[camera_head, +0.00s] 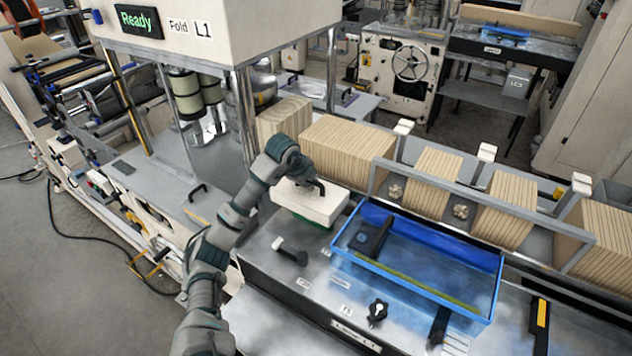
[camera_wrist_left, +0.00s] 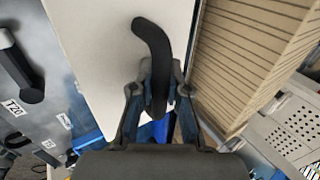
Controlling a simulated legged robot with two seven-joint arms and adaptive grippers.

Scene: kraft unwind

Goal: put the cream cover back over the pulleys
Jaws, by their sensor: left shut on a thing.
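The cream cover (camera_head: 309,204) is a pale box with a black handle on top, on the grey machine bed left of the blue tray. My left gripper (camera_head: 316,186) is over its top, shut on the black handle. In the left wrist view the fingers (camera_wrist_left: 160,88) close around the curved handle (camera_wrist_left: 153,42), with the cream top (camera_wrist_left: 100,50) beneath. A green strip (camera_head: 303,220) shows under the cover's front edge. I cannot tell whether the cover rests on the bed or hangs just above it. No pulleys are visible. My right gripper is not in view.
The blue tray (camera_head: 345,262) stands close to the right of the cover and holds a dark tool. Stacks of kraft paper (camera_head: 347,148) stand right behind the cover. A black-handled lever (camera_head: 290,252) and a black knob (camera_head: 376,311) rise from the bed in front.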

